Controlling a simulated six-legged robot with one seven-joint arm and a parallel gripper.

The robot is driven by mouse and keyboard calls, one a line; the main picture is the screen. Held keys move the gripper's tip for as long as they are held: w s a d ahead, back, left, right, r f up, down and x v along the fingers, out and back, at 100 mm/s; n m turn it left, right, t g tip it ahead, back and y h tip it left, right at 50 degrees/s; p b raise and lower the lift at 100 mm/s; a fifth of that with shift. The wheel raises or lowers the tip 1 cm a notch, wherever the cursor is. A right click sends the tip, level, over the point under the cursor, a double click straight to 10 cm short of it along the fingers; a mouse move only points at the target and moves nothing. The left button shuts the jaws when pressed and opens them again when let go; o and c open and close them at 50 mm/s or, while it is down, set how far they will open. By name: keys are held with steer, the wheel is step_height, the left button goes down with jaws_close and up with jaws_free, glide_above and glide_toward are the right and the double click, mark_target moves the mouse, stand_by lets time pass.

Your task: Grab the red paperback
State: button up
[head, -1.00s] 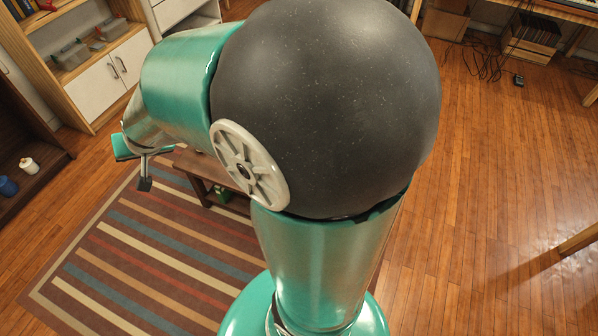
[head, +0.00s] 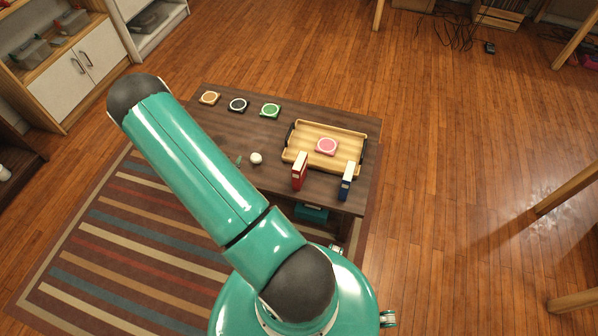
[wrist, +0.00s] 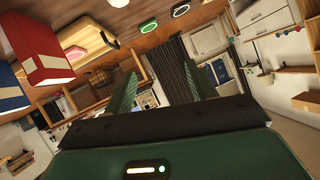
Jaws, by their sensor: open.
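The red paperback (head: 299,171) stands upright on the low dark table (head: 225,124), near its front edge, in the head view. In the wrist view the picture is turned over, and the red paperback (wrist: 42,42) is at the upper left, close by. My gripper (wrist: 164,74) is open, with nothing between its two green fingers. The paperback lies to the left of the fingers there, apart from them. I cannot make out my gripper in the head view, where my arm covers the left front of the table.
A blue book (head: 346,182) stands right of the red one. A wooden tray (head: 349,142) behind them holds a pink coaster (head: 327,146). A white ball (head: 256,158) lies to the left. Orange, black and green coasters (head: 270,111) line the back. Open floor lies right.

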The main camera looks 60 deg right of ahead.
steer(key=s+d+f+g+h, duration=0.2)
steer(key=s+d+f+h, duration=0.1)
steer(key=s+f, duration=0.65)
steer(key=h, duration=0.3)
glide_toward(297, 173)
steer(key=d, duration=0.1)
steer(key=shift+g, duration=0.4)
steer(key=d, duration=0.5)
steer(key=w+d, duration=0.1)
steer(key=d, duration=0.2)
steer(key=shift+w+d+r, duration=0.1)
steer(key=shift+d, duration=0.1)
steer(key=d, duration=0.2)
steer(key=w+d, duration=0.1)
steer(key=d, duration=0.2)
steer(key=shift+w+d+r, duration=0.1)
jaws_close()
